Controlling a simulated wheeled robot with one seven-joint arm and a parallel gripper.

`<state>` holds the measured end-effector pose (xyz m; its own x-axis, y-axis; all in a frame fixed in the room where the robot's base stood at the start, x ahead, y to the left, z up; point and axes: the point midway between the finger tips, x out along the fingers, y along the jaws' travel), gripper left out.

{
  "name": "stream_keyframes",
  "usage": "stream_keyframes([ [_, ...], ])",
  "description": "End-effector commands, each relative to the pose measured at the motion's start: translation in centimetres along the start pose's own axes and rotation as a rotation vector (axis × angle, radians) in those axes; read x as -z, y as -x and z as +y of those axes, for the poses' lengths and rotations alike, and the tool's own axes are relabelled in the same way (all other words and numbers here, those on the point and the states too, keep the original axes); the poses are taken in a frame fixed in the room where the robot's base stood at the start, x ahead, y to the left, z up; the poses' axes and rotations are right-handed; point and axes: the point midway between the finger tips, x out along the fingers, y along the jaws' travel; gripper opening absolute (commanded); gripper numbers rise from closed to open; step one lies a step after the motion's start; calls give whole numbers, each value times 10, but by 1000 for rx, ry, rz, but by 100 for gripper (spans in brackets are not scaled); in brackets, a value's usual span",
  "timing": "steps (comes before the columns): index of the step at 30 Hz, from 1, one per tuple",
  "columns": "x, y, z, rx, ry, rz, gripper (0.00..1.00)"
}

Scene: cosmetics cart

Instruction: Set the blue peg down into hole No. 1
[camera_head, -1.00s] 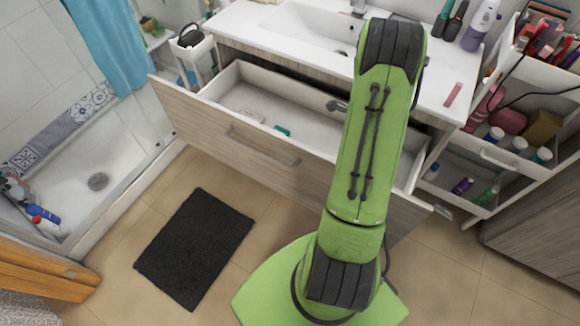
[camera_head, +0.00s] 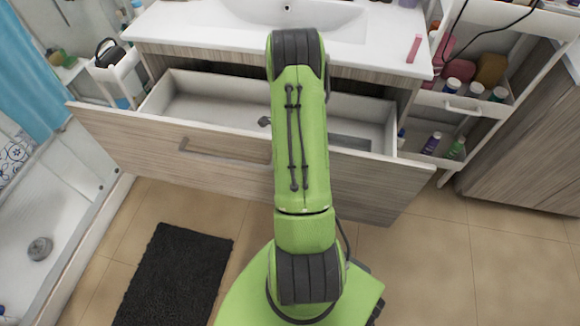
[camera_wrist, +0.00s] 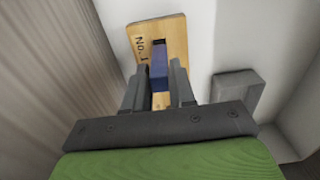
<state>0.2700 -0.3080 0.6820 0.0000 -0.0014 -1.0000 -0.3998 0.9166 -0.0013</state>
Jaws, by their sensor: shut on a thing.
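In the wrist view my gripper (camera_wrist: 158,75) is shut on the blue peg (camera_wrist: 159,77), with one dark finger on each side of it. Beyond it is a light wooden board (camera_wrist: 176,32) printed "No. 1" next to a dark rectangular hole (camera_wrist: 158,43). The peg's far end overlaps the near part of this hole in the picture. I cannot tell whether its tip is in the hole or above it. In the head view my green arm hides the gripper, peg and board.
The drawer (camera_head: 230,150) stands open below the white sink counter (camera_head: 200,25). A grey raised block (camera_wrist: 236,88) lies right of the gripper on a pale surface. A cart (camera_head: 470,105) with bottles stands at right. A black mat (camera_head: 175,275) lies on the floor.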

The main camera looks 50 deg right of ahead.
Motion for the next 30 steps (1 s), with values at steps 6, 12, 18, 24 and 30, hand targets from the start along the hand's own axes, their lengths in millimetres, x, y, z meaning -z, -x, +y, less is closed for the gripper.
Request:
stream_keyframes([
  [6, 0, -38, 1, -3, 0, 1, 0],
  [12, 0, -37, 0, 0, 0, -1, 0],
  [18, 0, -40, 0, 0, 0, 0, 32],
  [24, 0, -40, 0, 0, 0, 0, 50],
  [30, 0, -38, 0, 0, 0, 0, 50],
])
